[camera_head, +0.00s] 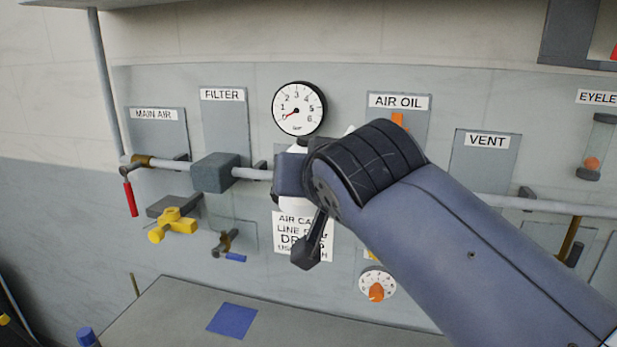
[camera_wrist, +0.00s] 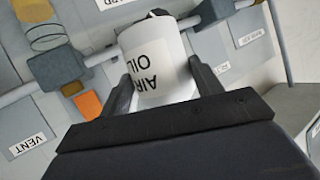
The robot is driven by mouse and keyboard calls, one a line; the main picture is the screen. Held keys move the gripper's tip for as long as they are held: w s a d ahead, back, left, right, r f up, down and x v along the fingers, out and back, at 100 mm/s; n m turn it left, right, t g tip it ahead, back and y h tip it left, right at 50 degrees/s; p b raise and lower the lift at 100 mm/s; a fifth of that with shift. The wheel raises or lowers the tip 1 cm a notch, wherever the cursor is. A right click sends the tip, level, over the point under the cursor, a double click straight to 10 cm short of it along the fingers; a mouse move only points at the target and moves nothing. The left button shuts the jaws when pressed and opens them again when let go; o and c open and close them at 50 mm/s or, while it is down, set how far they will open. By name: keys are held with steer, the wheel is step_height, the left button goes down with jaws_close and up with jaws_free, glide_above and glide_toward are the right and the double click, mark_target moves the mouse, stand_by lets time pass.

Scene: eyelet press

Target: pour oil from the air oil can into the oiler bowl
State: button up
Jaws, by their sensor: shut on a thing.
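The air oil can (camera_wrist: 157,62) is white with black "AIR OIL" lettering. In the wrist view it sits between the two dark fingers of my gripper (camera_wrist: 161,84), which is shut on it. In the head view my gripper (camera_head: 292,178) is in front of the pipe, below the gauge, and only small white bits of the can show around it. The AIR OIL panel (camera_head: 399,102) is just right of it, with an orange part (camera_head: 398,119) at its top. The oiler bowl cannot be made out; my arm covers the area below that panel. No oil flow is visible.
A horizontal pipe (camera_head: 250,174) crosses the wall panel, with a filter block (camera_head: 215,172) on the left. A gauge (camera_head: 299,108) is above my gripper. A yellow valve (camera_head: 172,225), red lever (camera_head: 130,198) and orange-knobbed dial (camera_head: 377,284) stick out. A grey bench (camera_head: 290,325) lies below.

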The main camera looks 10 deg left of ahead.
steer(key=shift+s+a+r+m+t+h+b, duration=0.1)
steer(key=shift+s+r+m+t+h+b, duration=0.1)
steer(key=shift+m+h, duration=0.3)
steer(key=shift+s+a+r+m+t+h+b, duration=0.1)
steer(key=shift+r+m+t+h+b, duration=0.15)
steer(key=shift+h, duration=0.35)
steer(key=shift+w+d+m+g+p, duration=0.25)
steer(key=shift+d+m+g+p, duration=0.1)
steer(key=shift+d+p, duration=0.1)
steer(key=shift+w+d+f+m+g+y+p, duration=0.1)
steer(key=shift+w+d+m+g+y+p, duration=0.6)
steer(key=shift+w+d+p, duration=0.35)
steer(key=shift+w+d+f+m+g+y+p, duration=0.1)
steer(key=shift+w+d+m+g+y+p, duration=0.55)
steer(key=shift+w+d+p, duration=0.35)
steer(key=r+p, duration=0.1)
steer(key=r+m+g+y+p, duration=0.1)
steer(key=d+r+m+p, duration=0.1)
steer(key=shift+w+r+g+y+p, duration=0.25)
steer(key=shift+w+r+y+p, duration=0.05)
steer(key=shift+r+y+p, duration=0.1)
steer(key=shift+w+d+r+m+g+y, duration=0.2)
steer(key=shift+r+m+g+y, duration=0.2)
steer(key=shift+r, duration=0.25)
stand_by(3.0)
